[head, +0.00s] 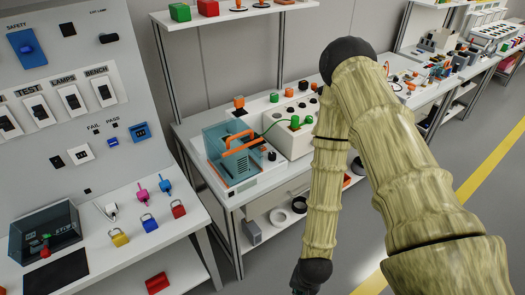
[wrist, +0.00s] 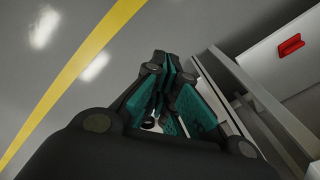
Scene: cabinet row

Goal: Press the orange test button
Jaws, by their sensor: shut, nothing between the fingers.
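An orange button-like block (head: 239,101) on a dark base stands at the back of the middle bench in the head view. It is small, and I cannot read any label on it. In front of it is a clear blue guard box with an orange handle (head: 240,145). My gripper (wrist: 163,62) is shut and empty in the wrist view, its teal-padded fingers pointing over the floor beside a bench frame. In the head view only the end of my wrist shows at the bottom edge, low and in front of the bench, well apart from the orange block.
A white box with green and black knobs (head: 289,135) sits right of the guard box. A left panel (head: 62,100) carries switches; padlocks (head: 149,222) lie below it. A red handle (wrist: 290,45) is at right in the wrist view. Grey floor with a yellow line (wrist: 80,65) is open.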

